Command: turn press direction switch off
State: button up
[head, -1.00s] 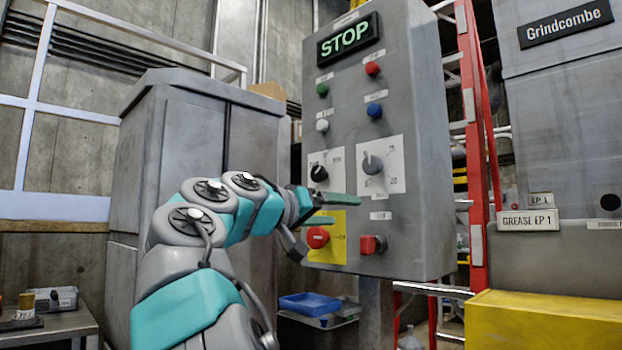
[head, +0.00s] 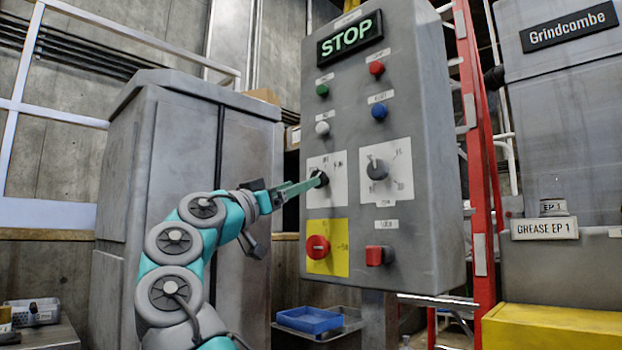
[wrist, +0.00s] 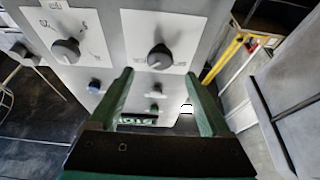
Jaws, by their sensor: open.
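A black rotary knob (head: 319,178) sits on a white plate at the left of the grey control panel (head: 395,130). Its plate lettering is too small to read, so I cannot confirm that it is the press direction switch. My gripper (head: 310,184) points at this knob from the left. In the wrist view, which is upside down, the knob (wrist: 160,57) shows between and beyond the two green fingertips (wrist: 158,76). The fingers are apart with nothing held. I cannot tell whether they touch the knob.
A grey rotary knob (head: 377,168) is close on the right. A red knob on a yellow plate (head: 327,247) and a red switch (head: 379,255) are below. Coloured buttons and a lit STOP sign (head: 349,36) are above. A red ladder (head: 477,150) stands behind right.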

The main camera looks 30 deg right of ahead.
jog(key=p+x, duration=0.1)
jog(key=x, duration=0.4)
grip_shut()
dwell(0.6)
